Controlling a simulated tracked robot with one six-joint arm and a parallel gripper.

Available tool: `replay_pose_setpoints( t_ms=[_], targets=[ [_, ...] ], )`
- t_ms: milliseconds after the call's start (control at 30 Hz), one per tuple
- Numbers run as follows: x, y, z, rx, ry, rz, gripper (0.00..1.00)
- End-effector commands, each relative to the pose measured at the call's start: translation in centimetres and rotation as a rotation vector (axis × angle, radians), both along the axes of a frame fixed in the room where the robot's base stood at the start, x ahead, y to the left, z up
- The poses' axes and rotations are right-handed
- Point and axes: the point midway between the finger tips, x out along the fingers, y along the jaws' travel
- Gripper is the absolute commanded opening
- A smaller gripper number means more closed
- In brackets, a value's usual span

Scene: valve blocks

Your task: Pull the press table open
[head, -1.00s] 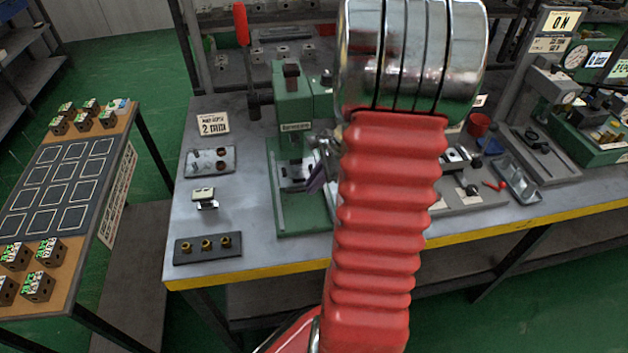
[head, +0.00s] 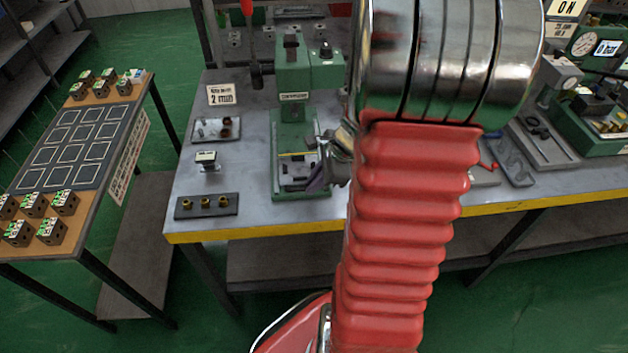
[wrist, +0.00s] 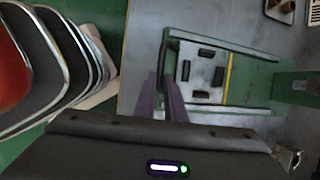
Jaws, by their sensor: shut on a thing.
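The green press (head: 294,75) stands on the grey workbench. Its press table (head: 296,176) is a pale sliding plate low in the green frame, drawn toward the bench's front edge. In the wrist view the press table (wrist: 209,64) carries several dark blocks, with a yellow line behind them. A dark handle (wrist: 172,57) runs along its front edge. My gripper (wrist: 162,84) has purple fingers shut on this handle; the exact contact is partly hidden. In the head view my gripper (head: 318,179) is small and partly covered by my red arm.
On the bench left of the press are a plate with brass fittings (head: 206,206), a small stand (head: 207,160) and a tray (head: 216,129). A side table (head: 30,262) with valve blocks stands further left. Green floor (head: 195,320) is open in front of the bench.

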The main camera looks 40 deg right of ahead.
Motion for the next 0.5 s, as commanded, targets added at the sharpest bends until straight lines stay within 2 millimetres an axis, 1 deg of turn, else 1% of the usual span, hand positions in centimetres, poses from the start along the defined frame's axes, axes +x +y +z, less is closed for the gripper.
replay_pose_setpoints(
  t_ms=[33,167,200,433,500],
  targets=[
    [-0.19,-0.60,-0.13,-0.015,0.003,-0.005,0.00],
    [-0.12,-0.52,-0.14,-0.015,0.003,-0.002,0.00],
    [-0.10,-0.52,-0.14,-0.015,0.003,-0.001,0.12],
    [0.07,-0.30,-0.11,-0.015,0.002,0.005,0.28],
    [0.12,-0.22,-0.09,-0.013,0.001,0.006,0.28]
  ],
)
